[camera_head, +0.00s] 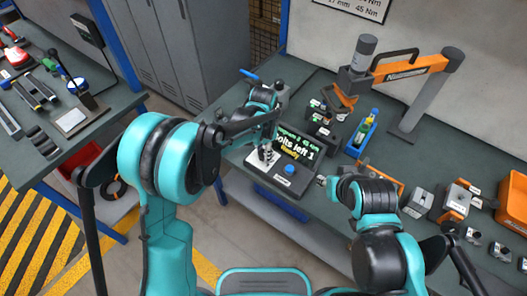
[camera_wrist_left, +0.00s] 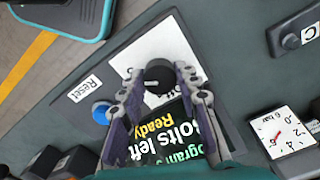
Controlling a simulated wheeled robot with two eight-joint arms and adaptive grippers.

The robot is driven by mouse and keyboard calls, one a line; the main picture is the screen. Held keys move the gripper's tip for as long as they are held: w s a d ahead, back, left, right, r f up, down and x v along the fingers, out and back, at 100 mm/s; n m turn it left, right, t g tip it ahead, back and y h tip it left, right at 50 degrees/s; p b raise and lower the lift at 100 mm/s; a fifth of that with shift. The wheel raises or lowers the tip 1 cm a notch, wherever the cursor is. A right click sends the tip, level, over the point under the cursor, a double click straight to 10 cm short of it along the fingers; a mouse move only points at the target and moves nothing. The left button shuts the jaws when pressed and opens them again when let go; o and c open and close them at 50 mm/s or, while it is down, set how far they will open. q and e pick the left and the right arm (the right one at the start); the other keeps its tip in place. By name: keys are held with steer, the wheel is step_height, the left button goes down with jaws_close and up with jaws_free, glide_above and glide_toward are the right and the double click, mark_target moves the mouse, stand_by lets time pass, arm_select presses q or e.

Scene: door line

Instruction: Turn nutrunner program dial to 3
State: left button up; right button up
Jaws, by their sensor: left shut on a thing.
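The nutrunner program dial (camera_wrist_left: 158,74) is a round black knob on a white plate in the left wrist view. My left gripper (camera_head: 266,154) is shut on the dial, one finger on each side of it (camera_wrist_left: 160,82). In the head view the fingers hide the dial, and its pointer and numbers cannot be read. The controller screen (camera_head: 294,147) shows "bolts left 1" and "Ready"; the program number is not clear. My right gripper (camera_head: 323,181) is right of the controller, small and partly hidden, its fingers unclear.
A blue Reset button (camera_head: 289,168) sits beside the dial, also in the left wrist view (camera_wrist_left: 101,111). A pressure gauge (camera_wrist_left: 283,134) is near the screen. The orange-armed nutrunner stand (camera_head: 412,70) is behind. Boxes and parts crowd the bench's right side.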

stand_by(0.3)
arm_select(q)
steer(key=o, duration=1.2)
steer(key=shift+c, duration=0.2)
steer(key=shift+r, duration=0.1)
step_height(320, 180, up, 12)
